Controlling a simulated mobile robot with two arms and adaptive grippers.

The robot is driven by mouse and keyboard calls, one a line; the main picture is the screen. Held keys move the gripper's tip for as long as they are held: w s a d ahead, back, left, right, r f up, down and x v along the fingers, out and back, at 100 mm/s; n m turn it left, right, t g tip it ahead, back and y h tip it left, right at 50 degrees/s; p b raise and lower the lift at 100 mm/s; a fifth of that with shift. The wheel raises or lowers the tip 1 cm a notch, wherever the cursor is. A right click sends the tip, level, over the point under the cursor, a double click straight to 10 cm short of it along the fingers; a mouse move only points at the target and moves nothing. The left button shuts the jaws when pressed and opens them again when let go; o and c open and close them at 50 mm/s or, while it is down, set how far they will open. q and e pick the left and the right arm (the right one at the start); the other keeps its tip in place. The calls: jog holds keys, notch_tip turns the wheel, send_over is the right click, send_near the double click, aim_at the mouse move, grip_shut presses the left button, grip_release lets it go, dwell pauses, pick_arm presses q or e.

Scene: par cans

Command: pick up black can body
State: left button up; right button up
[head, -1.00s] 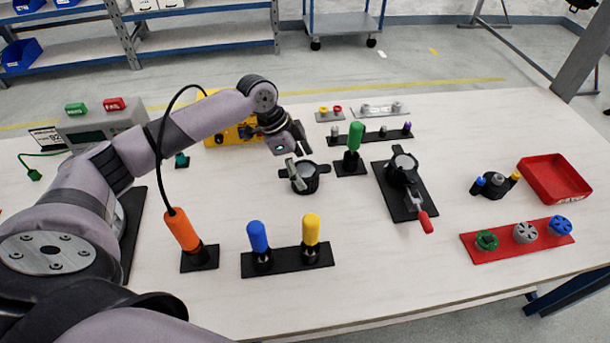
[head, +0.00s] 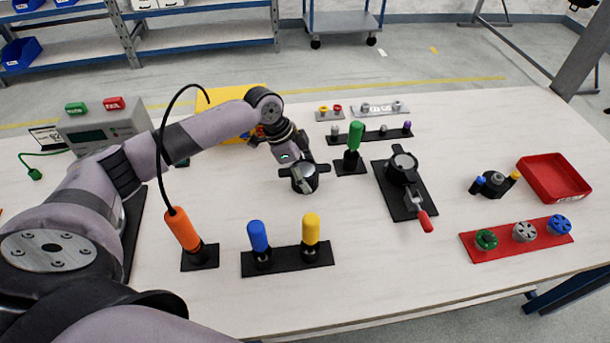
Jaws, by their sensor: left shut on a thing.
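The black can body (head: 308,184) stands upright on the pale table in the middle of the head view, with a grey bracket-like piece across its front. My left gripper (head: 302,168) reaches it from the upper left and is shut on it. The fingers are small and dark against the can, so the exact contact is hard to see. The can appears to be still at table level. My right gripper is out of view.
A clamp fixture with a red handle (head: 425,220) holds another dark can to the right. A green-handled tool (head: 355,136) stands close behind. Blue and yellow tools (head: 258,238) and an orange tool (head: 182,230) stand in front. A red tray (head: 553,178) lies far right.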

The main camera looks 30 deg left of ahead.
pick_arm(q)
jog(key=c, duration=0.8)
jog(key=shift+r, duration=0.1)
